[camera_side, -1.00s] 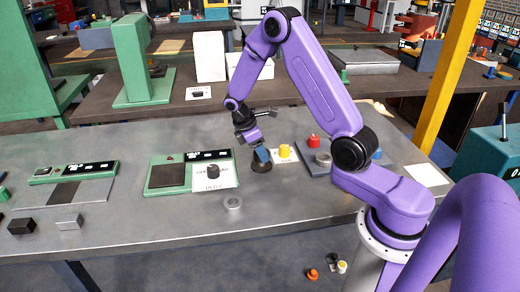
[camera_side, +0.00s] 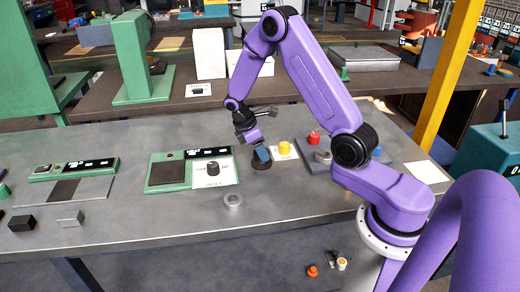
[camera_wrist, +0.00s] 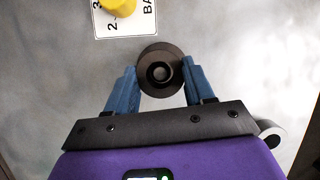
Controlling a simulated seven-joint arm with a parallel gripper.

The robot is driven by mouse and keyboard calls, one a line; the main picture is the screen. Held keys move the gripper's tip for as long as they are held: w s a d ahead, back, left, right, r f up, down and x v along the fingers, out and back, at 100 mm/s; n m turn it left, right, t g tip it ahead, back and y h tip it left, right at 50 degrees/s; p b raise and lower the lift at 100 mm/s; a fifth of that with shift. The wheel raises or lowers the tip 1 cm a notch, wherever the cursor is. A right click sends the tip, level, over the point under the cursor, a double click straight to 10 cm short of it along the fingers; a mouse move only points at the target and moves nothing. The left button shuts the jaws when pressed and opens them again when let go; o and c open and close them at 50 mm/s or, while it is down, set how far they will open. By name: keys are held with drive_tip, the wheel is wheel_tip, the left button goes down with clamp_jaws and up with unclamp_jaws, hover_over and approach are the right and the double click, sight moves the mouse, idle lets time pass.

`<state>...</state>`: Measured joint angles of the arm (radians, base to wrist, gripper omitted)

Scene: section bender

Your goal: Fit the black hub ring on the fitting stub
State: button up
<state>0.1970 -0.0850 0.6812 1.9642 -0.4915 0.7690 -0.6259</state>
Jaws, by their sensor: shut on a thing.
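In the side view, my gripper (camera_side: 262,154) points down at the bench, its blue fingers around a black flanged ring (camera_side: 261,163). In the wrist view, my gripper (camera_wrist: 161,82) is shut on this black hub ring (camera_wrist: 147,86), one finger at each side. The ring looks level, with a wide flange and a narrower collar; a light grey round patch shows in its hole. I cannot tell whether that is bench or another part. The ring is at or close to the bench top. I cannot say for certain which piece is the fitting stub.
A dark cylinder (camera_side: 213,168) stands on a white card by a green scale (camera_side: 166,175). A silver ring (camera_side: 233,201) lies nearer the front edge. A yellow cylinder (camera_side: 285,148) is close right of my gripper.

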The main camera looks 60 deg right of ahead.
drive_tip(key=shift+f, duration=0.65)
drive_tip(key=o, duration=1.5)
drive_tip(key=shift+c, duration=0.2)
drive_tip(key=v, duration=1.7)
drive_tip(key=s+a+r+t, duration=0.1)
drive_tip(key=s+a+r, duration=0.1)
drive_tip(key=s+a, duration=0.35)
drive_tip(key=s+a+n+t+y, duration=0.1)
drive_tip(key=s+a+y, duration=0.1)
drive_tip(key=s, duration=1.1)
drive_tip(key=s+a+f+n+t+y, duration=0.1)
drive_tip(key=s+a, duration=0.4)
drive_tip(key=s, duration=0.8)
drive_tip(key=shift+f+y, duration=0.25)
drive_tip(key=shift+y, duration=0.25)
